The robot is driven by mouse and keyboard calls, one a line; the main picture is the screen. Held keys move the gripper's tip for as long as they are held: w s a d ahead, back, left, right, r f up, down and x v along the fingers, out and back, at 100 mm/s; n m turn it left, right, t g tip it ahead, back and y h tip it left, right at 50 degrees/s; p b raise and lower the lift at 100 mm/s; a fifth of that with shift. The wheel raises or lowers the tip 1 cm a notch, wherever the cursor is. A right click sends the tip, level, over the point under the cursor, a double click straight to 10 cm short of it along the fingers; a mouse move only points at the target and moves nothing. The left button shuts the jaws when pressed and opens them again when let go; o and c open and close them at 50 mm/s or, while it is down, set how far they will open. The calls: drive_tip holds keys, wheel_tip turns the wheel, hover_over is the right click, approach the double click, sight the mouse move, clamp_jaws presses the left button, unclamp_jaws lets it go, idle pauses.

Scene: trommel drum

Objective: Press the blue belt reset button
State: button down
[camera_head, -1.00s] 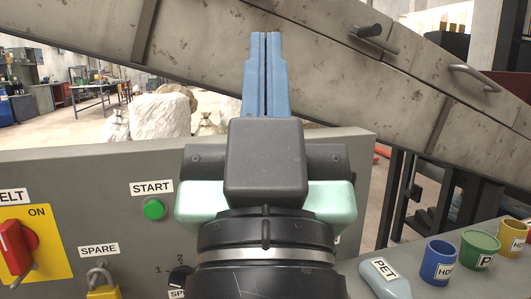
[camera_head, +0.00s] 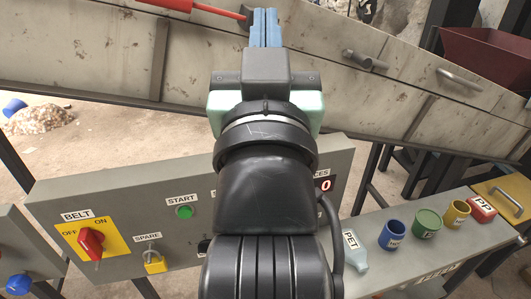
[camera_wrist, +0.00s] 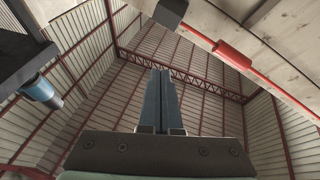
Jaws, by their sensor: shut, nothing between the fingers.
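A round blue button (camera_head: 18,285) sits on a grey box at the bottom left edge of the head view. No label for it is legible. My gripper (camera_head: 265,12) is at the top centre of the head view, far from this button. Its blue fingers are pressed together and empty, in front of the sloping conveyor side. In the wrist view the shut fingers (camera_wrist: 160,75) point up toward the roof. A blue cylinder (camera_wrist: 42,92) on a dark body shows there at the left; I cannot tell what it is.
The grey control panel (camera_head: 120,210) carries a red belt switch (camera_head: 90,243), a green start button (camera_head: 184,212) and a yellow padlock (camera_head: 155,263). My arm hides its middle. Coloured cups stand on a ledge (camera_head: 435,262) to the right. A red rod (camera_head: 200,8) crosses above the conveyor (camera_head: 320,75).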

drive_tip(key=w+r+g+p, duration=0.4)
drive_tip(key=w+r+p, duration=0.15)
drive_tip(key=p, duration=1.05)
wheel_tip(320, 180, down, 17)
drive_tip(key=d+m+g+h+p, duration=0.25)
drive_tip(key=g+p, duration=0.25)
drive_tip(key=p, duration=0.4)
drive_tip(key=s+f+g, duration=0.1)
drive_tip(key=s+f, duration=0.3)
drive_tip(key=f, duration=0.6)
drive_tip(key=s+f+g, duration=0.1)
drive_tip(key=s+f, duration=0.4)
drive_tip(key=f, duration=0.6)
drive_tip(key=shift+s+d+f+g, duration=0.2)
drive_tip(key=shift+s+f+g, duration=0.1)
drive_tip(key=shift+g, duration=0.1)
drive_tip(key=shift+w+m+h, duration=0.1)
drive_tip(key=shift+m+h, duration=0.15)
drive_tip(key=w+a+b, duration=0.2)
drive_tip(key=w, duration=0.6)
drive_tip(key=shift+w+a+b, duration=0.15)
drive_tip(key=shift+w+b, duration=0.05)
drive_tip(key=shift+b, duration=0.2)
